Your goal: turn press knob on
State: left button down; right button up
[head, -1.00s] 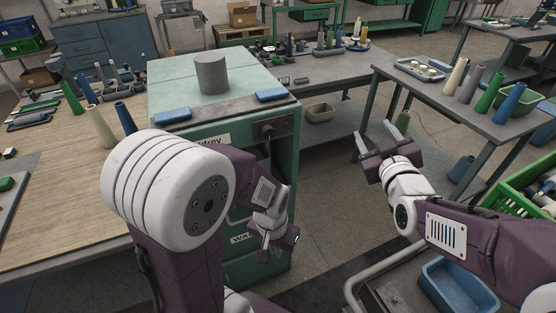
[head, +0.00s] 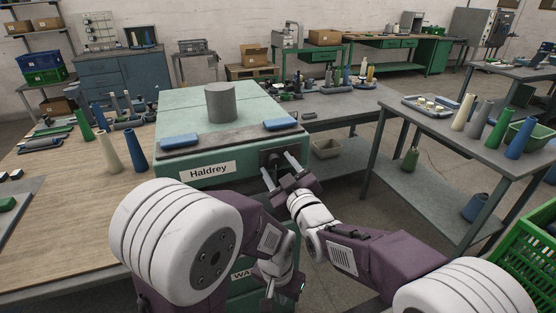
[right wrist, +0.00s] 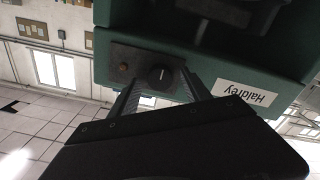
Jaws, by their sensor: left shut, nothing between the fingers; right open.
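The green machine (head: 222,140) labelled Haldrey has a dark control panel on its front. In the right wrist view, a round black knob (right wrist: 161,76) with a pale mark sits on this panel, beside a small orange-brown button (right wrist: 123,68). My right gripper (head: 281,170) is open in front of the panel. Its fingers (right wrist: 163,94) reach toward the panel on either side of the knob; whether they touch it I cannot tell. My left gripper (head: 272,287) is shut and empty, low by the machine's front, partly hidden by my arm.
A grey cylinder (head: 220,102) and two blue blocks (head: 180,140) (head: 280,124) sit on the machine top. A wooden-topped table (head: 70,205) with cones stands left. A grey table (head: 425,135) with cones and a tray stands right, and a green crate (head: 520,250) is at lower right.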

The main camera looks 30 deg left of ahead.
jog(key=shift+w+a, duration=0.15)
jog(key=shift+a, duration=0.05)
grip_shut()
jog(key=shift+f+m, duration=0.1)
jog(key=shift+m, duration=0.2)
jog(key=m+b, duration=0.2)
jog(key=shift+f+m, duration=0.1)
jog(key=shift+m, duration=0.2)
jog(key=m+b, duration=0.2)
jog(key=m, duration=0.3)
jog(key=m+b, duration=0.2)
jog(key=m, duration=0.3)
jog(key=m+b, duration=0.1)
jog(key=m, duration=0.3)
jog(key=shift+m, duration=0.6)
